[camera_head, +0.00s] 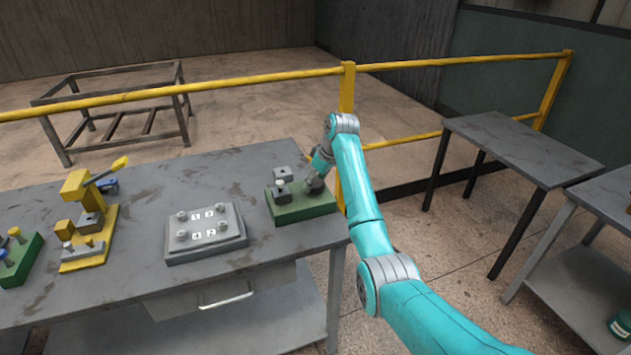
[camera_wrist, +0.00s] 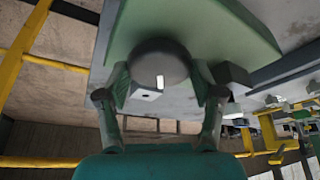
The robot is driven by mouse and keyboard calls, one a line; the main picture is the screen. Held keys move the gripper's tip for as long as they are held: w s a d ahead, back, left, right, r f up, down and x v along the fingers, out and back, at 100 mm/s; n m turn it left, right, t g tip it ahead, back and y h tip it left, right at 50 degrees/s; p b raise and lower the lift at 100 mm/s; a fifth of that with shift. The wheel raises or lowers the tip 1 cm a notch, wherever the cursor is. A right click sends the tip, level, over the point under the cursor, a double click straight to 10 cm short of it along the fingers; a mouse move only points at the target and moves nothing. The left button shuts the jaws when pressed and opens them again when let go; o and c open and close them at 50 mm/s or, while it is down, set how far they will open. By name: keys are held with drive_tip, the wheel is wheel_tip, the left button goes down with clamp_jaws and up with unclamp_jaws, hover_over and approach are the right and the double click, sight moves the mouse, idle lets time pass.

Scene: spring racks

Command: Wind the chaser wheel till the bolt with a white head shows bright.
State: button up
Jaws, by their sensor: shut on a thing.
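A dark grey round wheel (camera_wrist: 162,60) with a small white mark on its face sits at a green base; I take it for the chaser wheel. It also shows in the head view (camera_head: 314,186) at the right end of the bench. My gripper (camera_wrist: 162,82) is shut on it, one finger on each side, in the wrist view. I cannot make out a white-headed bolt or whether any bolt is bright.
Left of the green base is a grey plate (camera_head: 207,246) with several bolts and number labels. Further left stand a yellow press-like fixture (camera_head: 78,187) and another green block (camera_head: 20,262). A yellow railing (camera_head: 347,85) runs close behind the bench. Another table (camera_head: 525,150) stands right.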

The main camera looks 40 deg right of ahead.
drive_tip(key=m+h, duration=0.1)
drive_tip(key=m, duration=0.3)
drive_tip(key=shift+a+m+h, duration=0.15)
drive_tip(key=shift+m+h, duration=0.15)
drive_tip(key=shift+h, duration=0.1)
drive_tip(key=m, duration=0.2)
drive_tip(key=m+h, duration=0.1)
drive_tip(key=m, duration=0.1)
drive_tip(key=shift+a+m+h, duration=0.1)
drive_tip(key=shift+m+h, duration=0.2)
drive_tip(key=m+g, duration=0.1)
drive_tip(key=m, duration=0.1)
drive_tip(key=m+h, duration=0.1)
drive_tip(key=m, duration=0.2)
drive_tip(key=shift+w+g, duration=0.1)
drive_tip(key=shift+g, duration=0.3)
drive_tip(key=m+g+h, duration=0.1)
drive_tip(key=m, duration=0.3)
drive_tip(key=shift+m, duration=0.3)
drive_tip(key=shift+g, duration=0.3)
drive_tip(key=o, duration=1.1)
drive_tip(key=shift+w, duration=0.1)
drive_tip(key=shift+o, duration=0.2)
